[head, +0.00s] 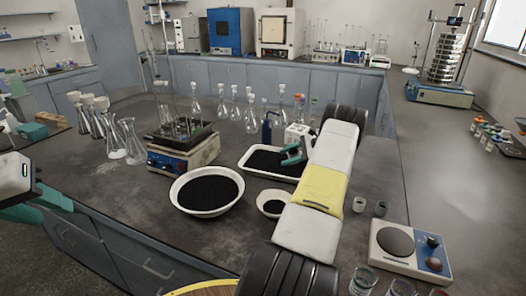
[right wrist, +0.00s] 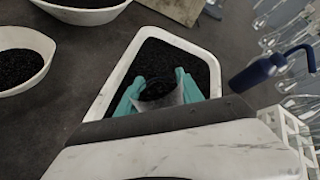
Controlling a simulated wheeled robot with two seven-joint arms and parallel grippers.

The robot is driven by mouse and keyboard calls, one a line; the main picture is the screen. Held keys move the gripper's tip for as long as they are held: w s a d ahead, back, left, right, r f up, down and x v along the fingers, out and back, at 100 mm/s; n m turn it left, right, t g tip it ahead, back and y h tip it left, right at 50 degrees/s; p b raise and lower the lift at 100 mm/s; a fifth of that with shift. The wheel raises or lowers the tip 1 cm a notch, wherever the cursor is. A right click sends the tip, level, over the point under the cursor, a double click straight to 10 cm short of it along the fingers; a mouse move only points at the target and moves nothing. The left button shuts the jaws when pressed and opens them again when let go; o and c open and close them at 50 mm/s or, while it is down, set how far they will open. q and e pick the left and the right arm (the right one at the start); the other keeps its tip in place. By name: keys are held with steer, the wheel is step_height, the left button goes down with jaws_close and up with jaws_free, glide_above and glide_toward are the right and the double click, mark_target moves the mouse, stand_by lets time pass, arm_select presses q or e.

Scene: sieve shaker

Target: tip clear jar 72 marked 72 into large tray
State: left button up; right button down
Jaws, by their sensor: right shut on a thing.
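The large tray is a white rectangular tray (head: 247,168) holding a layer of black grains; its rim also shows in the right wrist view (right wrist: 104,98). My right gripper (head: 293,155) is over the tray's right part. In the right wrist view its teal fingers (right wrist: 160,95) are shut on a small clear jar (right wrist: 163,101), one finger on each side. Dark grains show at the jar's mouth, above the tray. I cannot read the jar's mark, and its exact tilt is unclear. My left gripper (head: 45,209) is at the left edge, empty, with its teal fingers apart.
A white bowl (head: 175,194) and a smaller bowl (head: 259,203), both with black grains, stand left of my right arm. A blue bottle (head: 268,130) and a white rack (head: 299,135) stand close behind the tray. A hotplate (head: 184,152) and several flasks are further left.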

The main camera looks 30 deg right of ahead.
steer(key=n+h, duration=0.1)
steer(key=n+t+h, duration=0.1)
steer(key=d+n+t, duration=0.1)
steer(key=shift+w+f+h, duration=0.2)
steer(key=shift+w+h, duration=0.15)
steer(key=shift+h, duration=0.05)
steer(key=n+t+h, duration=0.2)
steer(key=shift+f+n, duration=0.35)
steer(key=shift+n, duration=0.05)
steer(key=shift+r+n+t+h, duration=0.25)
steer(key=shift+n+t+h, duration=0.05)
steer(key=shift+n+t, duration=0.55)
steer(key=shift+s+a+r+n+t, duration=0.15)
steer(key=shift+a+r+n+t, duration=0.1)
steer(key=shift+r+n+t, duration=0.5)
steer(key=shift+f, duration=0.25)
stand_by(0.8)
steer(key=shift+w+d+f+m+g, duration=0.15)
steer(key=shift+f+m+g, duration=0.05)
steer(key=shift+m+g, duration=0.4)
steer(key=shift+w+d+f+m+g, duration=0.1)
steer(key=shift+d+f+m+g, duration=0.1)
steer(key=shift+m+g, duration=0.35)
